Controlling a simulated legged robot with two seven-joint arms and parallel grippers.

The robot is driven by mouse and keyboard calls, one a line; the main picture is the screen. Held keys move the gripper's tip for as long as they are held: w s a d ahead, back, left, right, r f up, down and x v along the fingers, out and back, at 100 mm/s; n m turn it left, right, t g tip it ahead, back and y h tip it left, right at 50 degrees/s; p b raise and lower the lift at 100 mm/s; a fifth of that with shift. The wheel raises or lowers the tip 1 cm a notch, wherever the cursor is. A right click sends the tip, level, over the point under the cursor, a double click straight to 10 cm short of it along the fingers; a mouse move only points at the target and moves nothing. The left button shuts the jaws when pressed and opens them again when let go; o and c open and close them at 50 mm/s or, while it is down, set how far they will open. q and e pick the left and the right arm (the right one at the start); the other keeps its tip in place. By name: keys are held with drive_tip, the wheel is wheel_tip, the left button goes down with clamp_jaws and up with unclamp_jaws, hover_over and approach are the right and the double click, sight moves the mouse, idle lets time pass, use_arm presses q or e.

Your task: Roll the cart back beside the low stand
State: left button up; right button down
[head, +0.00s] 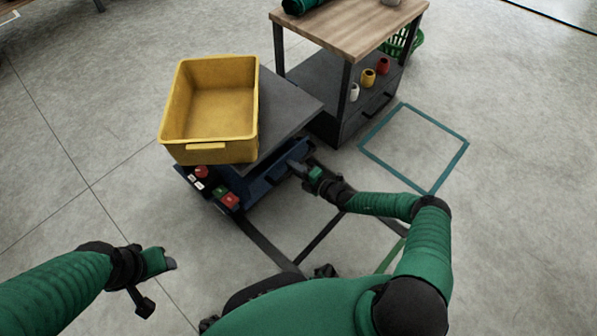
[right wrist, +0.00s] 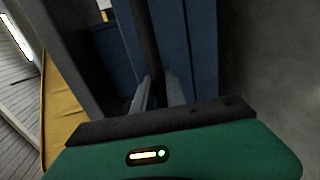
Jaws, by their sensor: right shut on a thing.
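The cart (head: 290,105) has a dark grey top, a blue body and red and green parts at its near corner. It stands just left of the wooden-topped stand (head: 350,28), close to its near left corner; I cannot tell whether they touch. A yellow bin (head: 212,142), empty inside, rests on the cart. My right gripper (head: 298,168) is at the cart's near right side, shut on a dark upright bar, the cart's handle (right wrist: 146,40), against blue panels. My left gripper (head: 171,264) hangs over bare floor, away from the cart; its jaws are too small to read.
A teal square outline (head: 435,123) marks empty floor right of the stand. The stand's lower shelf holds a white (head: 354,92), a yellow (head: 368,77) and a red (head: 383,66) item. A green basket (head: 413,42) is behind it. Floor left of the cart is clear.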

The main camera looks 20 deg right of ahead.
drive_tip(key=shift+w+a+f, duration=0.1)
drive_tip(key=shift+a+f, duration=0.05)
drive_tip(key=c, duration=1.5)
unclamp_jaws()
drive_tip(key=shift+f, duration=0.1)
drive_tip(key=shift+o, duration=0.6)
drive_tip(key=shift+w, duration=0.1)
drive_tip(key=shift+s+d+r+p, duration=0.25)
drive_tip(key=shift+s+r+p, duration=0.05)
drive_tip(key=shift+s+p, duration=0.05)
drive_tip(key=p+v, duration=0.7)
drive_tip(key=v, duration=0.9)
drive_tip(key=shift+f, duration=0.2)
